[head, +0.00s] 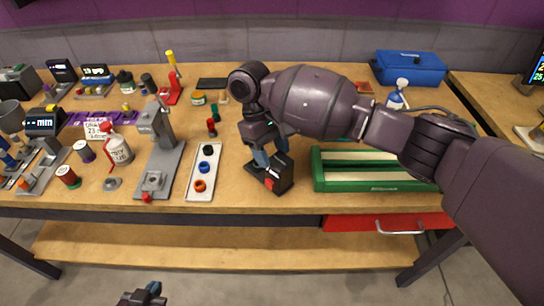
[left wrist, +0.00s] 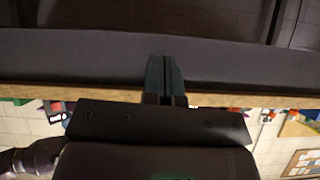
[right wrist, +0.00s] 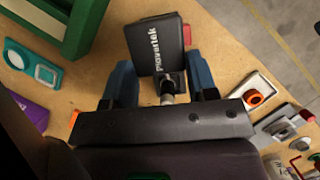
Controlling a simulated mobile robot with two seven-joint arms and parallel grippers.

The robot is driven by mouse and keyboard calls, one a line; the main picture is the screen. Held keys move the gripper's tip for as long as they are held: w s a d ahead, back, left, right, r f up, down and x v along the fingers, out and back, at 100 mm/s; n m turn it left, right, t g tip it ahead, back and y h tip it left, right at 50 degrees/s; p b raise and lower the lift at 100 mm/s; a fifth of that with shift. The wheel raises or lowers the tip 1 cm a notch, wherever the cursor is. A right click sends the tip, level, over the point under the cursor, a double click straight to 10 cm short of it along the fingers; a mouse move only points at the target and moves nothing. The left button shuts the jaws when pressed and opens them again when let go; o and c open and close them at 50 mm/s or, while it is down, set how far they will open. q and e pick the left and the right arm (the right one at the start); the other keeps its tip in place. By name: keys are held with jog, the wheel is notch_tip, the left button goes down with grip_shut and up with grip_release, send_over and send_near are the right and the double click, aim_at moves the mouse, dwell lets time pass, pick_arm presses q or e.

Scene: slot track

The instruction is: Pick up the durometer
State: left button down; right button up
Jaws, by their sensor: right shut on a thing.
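The durometer, a black block-shaped device with white lettering and a metal stem, is at my right gripper near the table's front edge in the head view (head: 283,177). It also shows in the right wrist view (right wrist: 157,45). My right gripper (head: 268,160) points down with its blue fingers on either side of the durometer, shut on it. I cannot tell whether it touches the table. My left gripper (head: 146,293) is low in front of the table, away from the objects. Its fingers are together and empty in the left wrist view (left wrist: 166,80).
A white tray with coloured rings (head: 204,171) and a grey press stand (head: 158,165) are left of the durometer. A green-framed tray (head: 375,187) is close on its right. A blue case (head: 409,68) is at the back. An open red drawer (head: 350,223) sits below the tabletop.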

notch_tip(320, 180, up, 20)
jog(key=p, duration=0.5)
jog(key=shift+f, duration=0.2)
